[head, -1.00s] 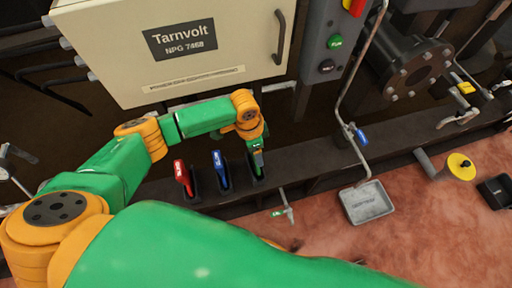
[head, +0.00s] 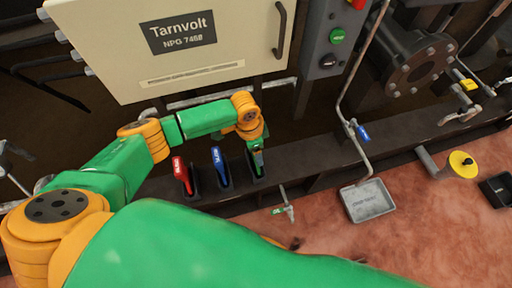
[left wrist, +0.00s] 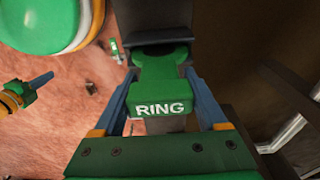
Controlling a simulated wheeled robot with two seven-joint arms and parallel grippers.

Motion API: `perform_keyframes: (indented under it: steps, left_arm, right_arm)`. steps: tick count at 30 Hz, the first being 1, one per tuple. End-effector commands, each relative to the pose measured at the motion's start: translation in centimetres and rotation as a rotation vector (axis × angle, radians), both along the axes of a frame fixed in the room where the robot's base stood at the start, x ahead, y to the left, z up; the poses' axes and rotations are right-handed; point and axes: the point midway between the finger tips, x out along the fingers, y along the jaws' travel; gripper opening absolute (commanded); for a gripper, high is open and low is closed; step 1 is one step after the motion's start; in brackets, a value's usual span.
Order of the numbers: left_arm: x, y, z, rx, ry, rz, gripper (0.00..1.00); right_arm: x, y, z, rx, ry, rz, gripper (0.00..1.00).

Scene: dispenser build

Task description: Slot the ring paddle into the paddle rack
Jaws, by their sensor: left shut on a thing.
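My left gripper (left wrist: 160,112) is shut on the green ring paddle (left wrist: 160,85), with a blue finger on each side of its handle marked RING. In the head view, my left gripper (head: 257,147) is over the right-hand pocket of the dark paddle rack (head: 224,186). The ring paddle (head: 258,160) stands at that pocket. Its lower part is hidden, so I cannot tell how deep it sits. A red paddle (head: 181,171) and a blue paddle (head: 219,163) stand in the other pockets. What seems to be my right gripper (left wrist: 42,79) shows small in the left wrist view.
A cream cabinet (head: 180,50) stands behind the rack. A green-tagged tap (head: 284,209) is to the rack's right, then a grey tray (head: 368,201) below a pipe with a blue handle (head: 362,134). A yellow disc (head: 461,164) is farther right.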

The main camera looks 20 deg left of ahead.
Motion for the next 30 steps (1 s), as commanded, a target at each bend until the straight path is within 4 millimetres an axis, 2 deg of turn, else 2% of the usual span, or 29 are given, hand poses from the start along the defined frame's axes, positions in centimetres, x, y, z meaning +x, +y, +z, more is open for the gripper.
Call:
perform_keyframes:
  steps: [9,10,12,30]
  left_arm:
    - [0.01,-0.02,-0.04,-0.001,-0.001,0.0,0.0]
    - [0.01,-0.01,-0.04,-0.001,-0.001,0.0,0.83]
    - [0.01,-0.01,-0.04,0.0,0.0,0.0,1.0]
    - [-0.03,0.02,-0.08,0.0,0.001,0.0,1.0]
  right_arm:
    - [0.02,-0.85,0.04,-0.014,0.0,0.004,0.0]
    - [0.01,-0.86,0.04,-0.014,0.0,0.004,0.0]
    - [0.01,-0.85,0.04,-0.014,0.0,0.004,0.0]
    - [0.3,-0.16,0.02,-0.001,-0.008,-0.01,0.0]
